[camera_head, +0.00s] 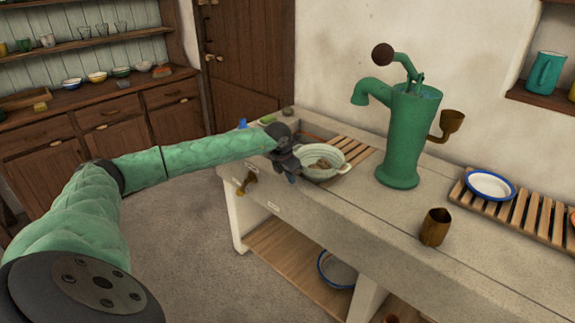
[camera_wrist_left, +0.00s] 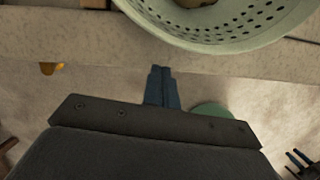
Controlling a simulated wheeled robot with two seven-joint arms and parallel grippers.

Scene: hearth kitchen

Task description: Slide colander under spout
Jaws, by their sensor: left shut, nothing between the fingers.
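The pale green colander (camera_head: 318,173) stands on the counter, left of the pump, with brown lumps inside it. It also shows at the top of the left wrist view (camera_wrist_left: 262,28), with its row of holes and rim. The green pump (camera_head: 401,135) stands on the counter, and its spout (camera_head: 362,95) points left and down. The colander is left of and nearer than the spout. My left gripper (camera_head: 292,177) is shut and empty at the counter's front edge, beside the colander's left side. In the left wrist view its fingertips (camera_wrist_left: 161,72) are together, apart from the rim. My right gripper is not in view.
A wooden slatted rack (camera_head: 352,150) lies behind the colander. A brown cup (camera_head: 435,227) stands in front of the pump. A white dish with a blue rim (camera_head: 490,185) sits on another rack at the right. Counter between colander and pump is mostly clear.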

